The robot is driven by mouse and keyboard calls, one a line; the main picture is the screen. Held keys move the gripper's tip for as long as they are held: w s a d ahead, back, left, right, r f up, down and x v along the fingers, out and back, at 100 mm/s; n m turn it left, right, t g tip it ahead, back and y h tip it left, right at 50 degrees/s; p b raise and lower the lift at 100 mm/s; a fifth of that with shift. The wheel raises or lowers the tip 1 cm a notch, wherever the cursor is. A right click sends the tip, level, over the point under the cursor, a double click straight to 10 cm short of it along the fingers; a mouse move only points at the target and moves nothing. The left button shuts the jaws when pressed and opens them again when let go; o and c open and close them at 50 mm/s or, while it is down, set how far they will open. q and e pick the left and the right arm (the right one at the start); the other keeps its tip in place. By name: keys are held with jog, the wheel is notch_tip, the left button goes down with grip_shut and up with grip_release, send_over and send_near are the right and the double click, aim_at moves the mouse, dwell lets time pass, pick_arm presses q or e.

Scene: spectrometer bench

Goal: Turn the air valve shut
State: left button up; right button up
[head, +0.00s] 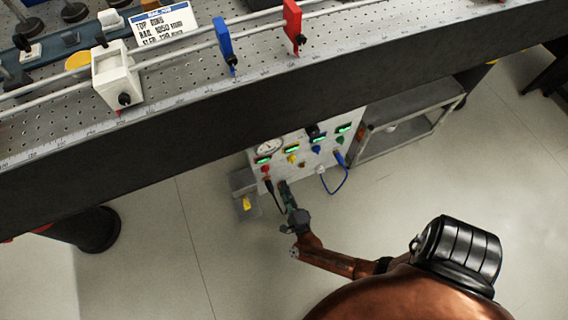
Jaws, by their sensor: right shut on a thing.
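A white control panel (304,166) stands on the floor below the bench, with a round gauge (268,146), small green displays and coloured knobs. My right gripper (284,187) reaches its lower left part and is shut on a small part there. I take this part to be the air valve; it is mostly hidden by the fingers and too small to make out. How far the valve is turned cannot be seen. My left gripper is not in view.
A black cable hangs close left of my right gripper; a blue cable (346,182) loops at the right. A grey box (241,181) with a yellow part stands left of the panel. A grey cart (408,125) stands right. The bench edge (190,135) overhangs; open floor lies in front.

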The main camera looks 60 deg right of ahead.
jog(key=shift+n, duration=0.3)
grip_shut()
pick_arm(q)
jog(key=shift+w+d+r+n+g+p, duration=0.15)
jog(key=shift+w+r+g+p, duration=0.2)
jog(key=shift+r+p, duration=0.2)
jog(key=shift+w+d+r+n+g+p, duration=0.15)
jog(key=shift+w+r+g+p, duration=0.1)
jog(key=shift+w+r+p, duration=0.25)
pick_arm(e)
jog(key=n, duration=1.6)
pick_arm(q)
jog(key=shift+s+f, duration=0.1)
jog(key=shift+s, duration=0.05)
pick_arm(e)
jog(key=shift+n, duration=0.3)
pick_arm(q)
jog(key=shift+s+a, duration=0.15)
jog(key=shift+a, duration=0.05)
pick_arm(e)
jog(key=o, duration=1)
grip_release()
jog(key=shift+o, duration=0.2)
